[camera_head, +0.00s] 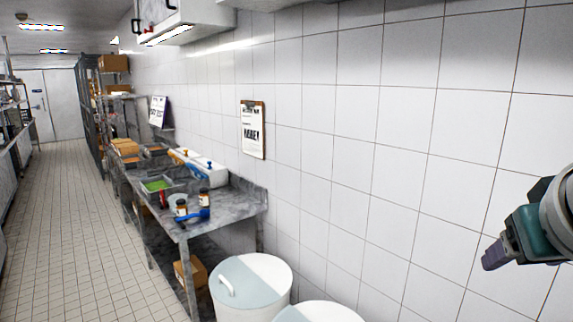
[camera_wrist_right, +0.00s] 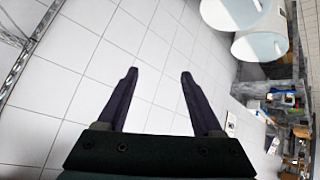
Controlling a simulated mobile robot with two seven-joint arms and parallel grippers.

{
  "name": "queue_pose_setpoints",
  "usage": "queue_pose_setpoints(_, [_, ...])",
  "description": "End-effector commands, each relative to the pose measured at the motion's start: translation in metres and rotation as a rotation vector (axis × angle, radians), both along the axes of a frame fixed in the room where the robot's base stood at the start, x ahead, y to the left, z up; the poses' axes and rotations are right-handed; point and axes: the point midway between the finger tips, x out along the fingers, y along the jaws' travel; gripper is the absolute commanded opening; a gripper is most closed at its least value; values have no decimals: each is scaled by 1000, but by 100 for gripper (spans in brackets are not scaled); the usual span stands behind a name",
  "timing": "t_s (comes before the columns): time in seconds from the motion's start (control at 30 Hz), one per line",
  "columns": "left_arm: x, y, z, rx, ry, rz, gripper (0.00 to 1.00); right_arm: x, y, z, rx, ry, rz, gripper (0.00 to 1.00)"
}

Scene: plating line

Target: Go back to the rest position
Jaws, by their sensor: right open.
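My right gripper (camera_head: 496,254) is at the right edge of the head view, raised in front of the white tiled wall. In the right wrist view its two dark fingers (camera_wrist_right: 158,76) are spread apart with nothing between them. Only white tiles show behind the fingers. My left gripper is not in the head view.
A steel counter (camera_head: 228,205) along the wall holds a tray with green contents (camera_head: 157,185), jars (camera_head: 182,208) and a blue item (camera_head: 196,216). White lidded bins (camera_head: 250,281) stand in front of it. The tiled aisle floor (camera_head: 70,220) at left is clear.

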Motion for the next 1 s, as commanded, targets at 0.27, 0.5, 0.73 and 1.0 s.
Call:
queue_pose_setpoints(0.27, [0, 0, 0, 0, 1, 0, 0, -126, 37, -88, 113, 275, 218, 68])
queue_pose_setpoints(0.5, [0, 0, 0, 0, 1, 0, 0, -210, 65, -110, 213, 434, 356, 68])
queue_pose_setpoints(0.73, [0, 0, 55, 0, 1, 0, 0, -223, 71, -56, 234, 458, 381, 68])
queue_pose_setpoints(1.0, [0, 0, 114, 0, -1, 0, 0, -222, 71, 2, 233, 458, 379, 68])
